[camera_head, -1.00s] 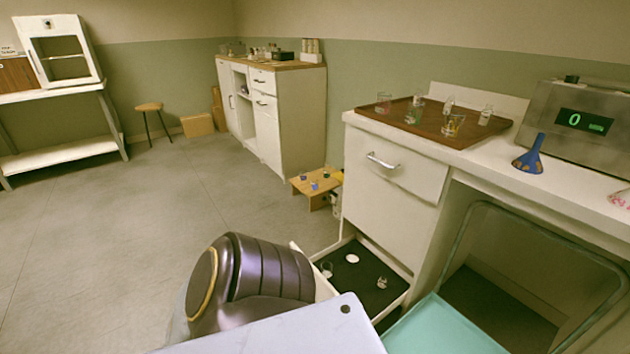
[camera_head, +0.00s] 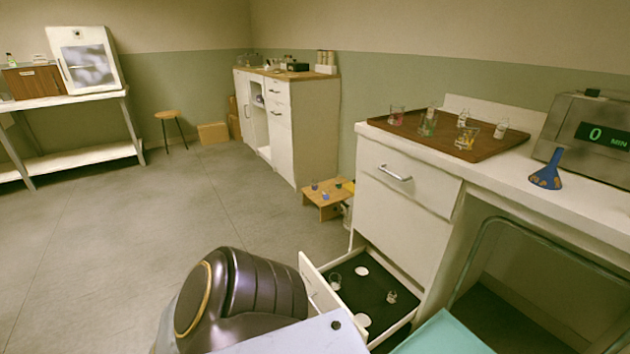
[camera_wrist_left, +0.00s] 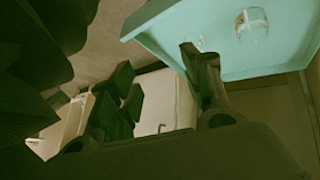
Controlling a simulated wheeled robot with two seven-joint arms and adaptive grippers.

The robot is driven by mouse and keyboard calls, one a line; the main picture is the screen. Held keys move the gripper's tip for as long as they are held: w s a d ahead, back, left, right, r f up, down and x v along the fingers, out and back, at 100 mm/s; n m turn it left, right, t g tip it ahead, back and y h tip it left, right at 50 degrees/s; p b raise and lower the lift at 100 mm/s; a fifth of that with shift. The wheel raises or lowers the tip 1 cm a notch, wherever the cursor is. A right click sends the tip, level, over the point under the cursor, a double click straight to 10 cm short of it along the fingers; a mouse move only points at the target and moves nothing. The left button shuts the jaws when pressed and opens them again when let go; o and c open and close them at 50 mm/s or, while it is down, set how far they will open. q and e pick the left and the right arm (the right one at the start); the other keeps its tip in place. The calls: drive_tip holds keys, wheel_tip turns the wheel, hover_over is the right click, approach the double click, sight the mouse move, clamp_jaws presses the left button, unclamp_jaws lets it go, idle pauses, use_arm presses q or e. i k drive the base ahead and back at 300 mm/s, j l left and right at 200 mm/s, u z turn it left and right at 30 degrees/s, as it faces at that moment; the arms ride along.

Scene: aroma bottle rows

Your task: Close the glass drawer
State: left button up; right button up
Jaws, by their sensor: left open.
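The glass drawer (camera_head: 318,288) is pulled out low on the white cabinet in the head view. It has a white front and a dark inner floor. Inside stand a small glass (camera_head: 335,281), another small glass vessel (camera_head: 391,297) and pale round pieces (camera_head: 362,271). My left gripper (camera_wrist_left: 157,62) is open in the left wrist view, its two dark fingers apart with nothing between them. In the head view my arm covers the space in front of the drawer and the gripper is hidden. I cannot tell how far it is from the drawer. My right gripper is not in view.
A closed upper drawer with a handle (camera_head: 395,173) sits above the open one. A teal tray (camera_head: 445,335) is right of the drawer. Open floor lies left.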

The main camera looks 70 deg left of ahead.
sight(368, 278)
drive_tip(key=l+u, duration=0.1)
drive_tip(key=u, duration=0.35)
drive_tip(key=l+u, duration=0.1)
drive_tip(key=u, duration=0.4)
drive_tip(key=l+u, duration=0.1)
drive_tip(key=u, duration=0.35)
drive_tip(key=l+u, duration=0.1)
drive_tip(key=u, duration=0.4)
drive_tip(key=l+u, duration=0.1)
drive_tip(key=u, duration=0.35)
